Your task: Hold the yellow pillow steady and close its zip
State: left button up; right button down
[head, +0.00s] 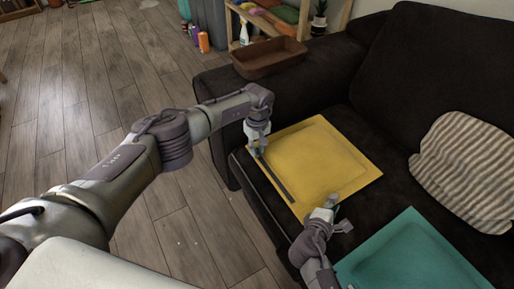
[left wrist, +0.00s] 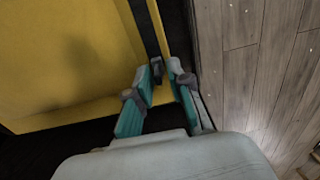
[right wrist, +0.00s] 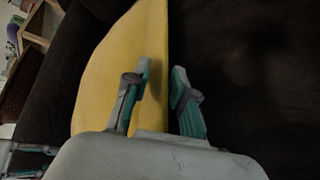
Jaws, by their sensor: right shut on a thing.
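The yellow pillow (head: 318,157) lies flat on the dark sofa seat. A dark open slit (head: 275,181) runs along its left edge, and it also shows in the left wrist view (left wrist: 139,24) beside a narrow yellow strip (left wrist: 157,25). My left gripper (head: 256,148) points down at the far end of the slit. Its fingers (left wrist: 164,70) are a little apart, with the strip's end between them; I cannot make out a zip slider. My right gripper (head: 329,204) is shut on the pillow's near right edge, which shows between its fingers in the right wrist view (right wrist: 160,85).
A teal pillow (head: 415,255) lies to the right of my right gripper. A striped cushion (head: 468,170) leans on the sofa back. A brown tray (head: 268,60) sits on the sofa arm (head: 222,82). Wooden floor (head: 100,75) is open to the left.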

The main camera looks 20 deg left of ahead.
aim_at(257, 148)
jog(key=shift+s+d+f, duration=0.1)
jog(key=shift+d+f, duration=0.05)
jog(key=shift+f, duration=0.1)
pick_arm(q)
notch_tip(257, 148, up, 12)
dwell(0.3)
pick_arm(e)
jog(key=c, duration=0.9)
grip_release()
jog(key=shift+r, duration=0.1)
pick_arm(q)
jog(key=shift+d, duration=0.1)
pick_arm(e)
jog(key=shift+r, duration=0.1)
jog(key=o, duration=0.6)
